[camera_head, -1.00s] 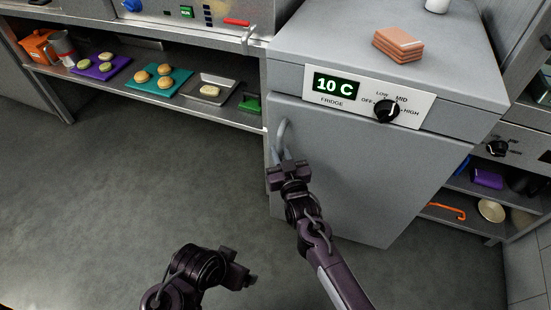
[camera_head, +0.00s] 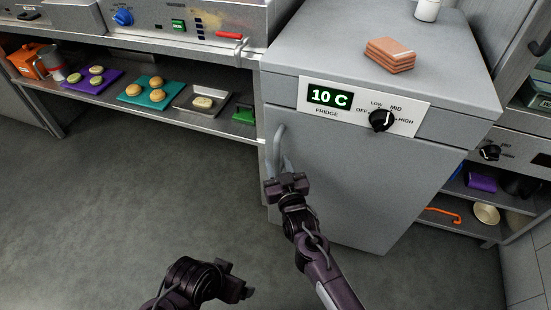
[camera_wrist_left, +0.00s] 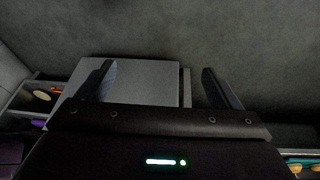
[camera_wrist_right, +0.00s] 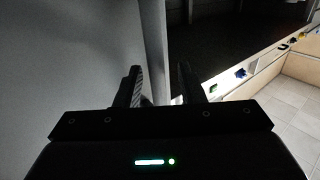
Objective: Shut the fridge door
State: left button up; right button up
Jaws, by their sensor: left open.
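The grey fridge (camera_head: 370,165) stands right of centre in the head view. Its front door (camera_head: 350,190) looks flush or nearly so with the body; a small gap cannot be told. A curved grey handle (camera_head: 278,142) is at the door's left edge. My right gripper (camera_head: 284,172) is at the lower part of the handle. In the right wrist view the fingers of my right gripper (camera_wrist_right: 158,88) stand partly apart, with a grey upright strip behind or between them; a hold is unclear. My left gripper (camera_head: 247,281) is low and away from the fridge; its fingers are wide apart in the left wrist view (camera_wrist_left: 160,85).
A counter shelf (camera_head: 190,124) at left bears buns on a teal tray (camera_head: 130,100) and other trays. Brown slabs (camera_head: 390,54) and a white cup (camera_head: 427,10) stand on the fridge. Another shelf (camera_head: 470,228) is at right. The floor (camera_head: 140,195) in front is clear.

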pick_arm(q)
jog(key=shift+s+a+r+g+y+p, duration=0.15)
jog(key=shift+a+p, duration=0.1)
jog(key=shift+a, duration=0.25)
jog(key=shift+s+a+f+g+y+p, duration=0.15)
jog(key=shift+a+p, duration=0.1)
jog(key=shift+a, duration=0.25)
pick_arm(e)
jog(key=shift+v, duration=2.9)
pick_arm(q)
jog(key=shift+r, duration=0.15)
pick_arm(e)
jog(key=shift+a, duration=0.1)
